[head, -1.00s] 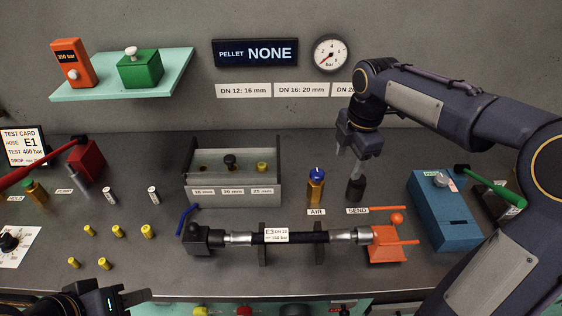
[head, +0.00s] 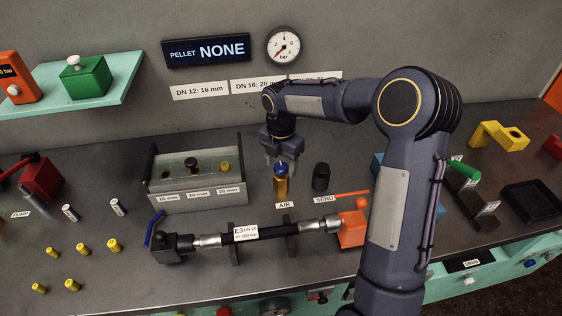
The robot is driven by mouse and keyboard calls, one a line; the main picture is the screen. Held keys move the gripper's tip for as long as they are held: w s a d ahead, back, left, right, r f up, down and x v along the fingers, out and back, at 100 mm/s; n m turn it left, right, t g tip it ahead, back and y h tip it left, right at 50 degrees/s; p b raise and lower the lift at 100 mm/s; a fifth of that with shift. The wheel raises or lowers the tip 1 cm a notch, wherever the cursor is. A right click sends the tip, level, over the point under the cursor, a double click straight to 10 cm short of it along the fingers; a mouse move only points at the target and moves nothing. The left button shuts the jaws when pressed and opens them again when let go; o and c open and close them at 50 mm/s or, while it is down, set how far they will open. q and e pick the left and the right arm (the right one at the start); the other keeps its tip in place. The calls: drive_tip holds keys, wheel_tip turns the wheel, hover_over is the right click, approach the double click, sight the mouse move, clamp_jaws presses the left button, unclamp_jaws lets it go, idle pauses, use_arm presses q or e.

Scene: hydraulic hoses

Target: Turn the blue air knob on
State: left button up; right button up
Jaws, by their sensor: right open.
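The blue air knob (head: 281,170) sits on top of a brass-coloured post behind the AIR label (head: 285,205) in the head view. My right gripper (head: 281,160) is open and points down at the knob, with its fingers around or just above it; I cannot tell whether they touch it. The fingers partly hide the knob's top, so its pointer mark does not show. My left gripper is not in view.
A black SEND post (head: 321,177) stands close on the right. The hose (head: 265,233) lies clamped in front, between a black block and an orange block (head: 352,228). The pellet box (head: 198,195) is on the left. The gauge (head: 283,46) hangs behind.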

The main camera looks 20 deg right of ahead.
drive_tip(key=c, duration=1)
drive_tip(key=shift+m, duration=0.4)
drive_tip(key=m, duration=0.3)
drive_tip(key=shift+m, duration=0.4)
drive_tip(key=m, duration=0.4)
drive_tip(key=shift+m, duration=0.3)
drive_tip(key=m, duration=0.8)
drive_tip(key=shift+b, duration=0.3)
drive_tip(key=shift+r+m, duration=0.1)
drive_tip(key=shift+m, duration=0.4)
